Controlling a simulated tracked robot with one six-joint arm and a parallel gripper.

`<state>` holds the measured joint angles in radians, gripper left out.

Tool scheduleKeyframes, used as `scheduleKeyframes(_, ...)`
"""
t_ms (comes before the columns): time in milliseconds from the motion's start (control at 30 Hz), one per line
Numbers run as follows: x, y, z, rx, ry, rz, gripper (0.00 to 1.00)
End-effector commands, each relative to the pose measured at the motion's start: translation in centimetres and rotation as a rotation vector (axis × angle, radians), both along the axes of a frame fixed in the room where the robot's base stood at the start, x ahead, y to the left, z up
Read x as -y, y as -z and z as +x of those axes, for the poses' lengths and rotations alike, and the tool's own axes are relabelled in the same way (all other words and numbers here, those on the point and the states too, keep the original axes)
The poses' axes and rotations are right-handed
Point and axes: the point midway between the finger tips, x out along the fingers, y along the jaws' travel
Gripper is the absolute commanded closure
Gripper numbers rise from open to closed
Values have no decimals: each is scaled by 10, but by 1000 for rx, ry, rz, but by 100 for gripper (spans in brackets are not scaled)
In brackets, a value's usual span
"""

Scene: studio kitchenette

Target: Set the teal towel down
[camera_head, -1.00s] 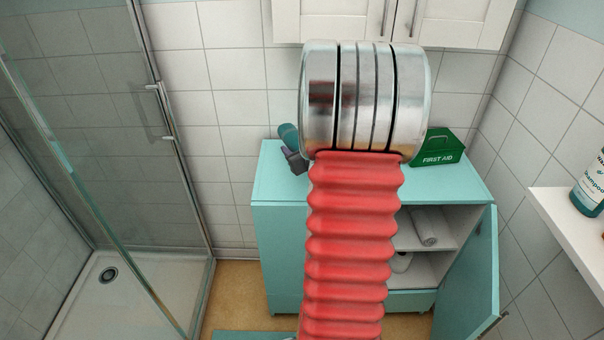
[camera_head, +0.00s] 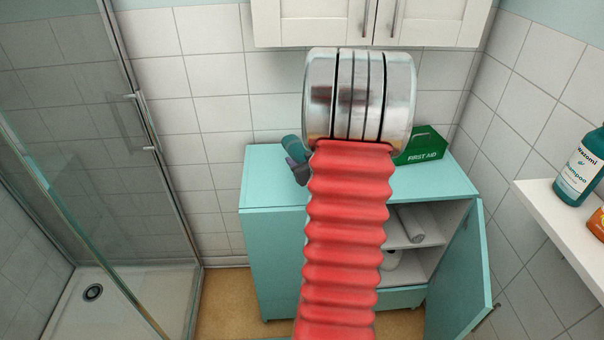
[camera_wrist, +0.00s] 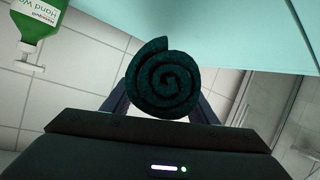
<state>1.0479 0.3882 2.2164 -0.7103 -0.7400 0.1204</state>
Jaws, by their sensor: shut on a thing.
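The teal towel is a tight roll; its spiral end (camera_wrist: 163,80) faces me in the wrist view. My gripper (camera_wrist: 162,104) is shut on it, one finger on each side. In the head view the towel (camera_head: 292,146) and my dark gripper (camera_head: 299,171) show in part, left of my arm, in front of the teal cabinet top (camera_head: 262,188). My arm hides the rest. I cannot tell whether the towel touches the cabinet top.
A green first aid box (camera_head: 424,146) stands on the cabinet's right end. The cabinet's right door (camera_head: 460,275) is open, showing shelves with a white roll (camera_head: 410,226). A hand wash bottle (camera_wrist: 38,28) is at left in the wrist view. A shampoo shelf (camera_head: 550,205) juts from the right.

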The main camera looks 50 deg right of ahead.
Motion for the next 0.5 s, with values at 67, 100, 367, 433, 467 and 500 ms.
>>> scheduleKeyframes(67, 0, 12, 0, -1, 0, 3, 71)
scheduleKeyframes(100, 0, 16, 0, -1, -1, 1, 71)
scheduleKeyframes(367, 0, 20, 1, 1, -1, -2, 71)
scheduleKeyframes(433, 0, 20, 1, 1, -1, -2, 71)
scheduleKeyframes(467, 0, 20, 1, 1, -1, -2, 71)
scheduleKeyframes(500, 0, 21, 1, 1, -2, -1, 71)
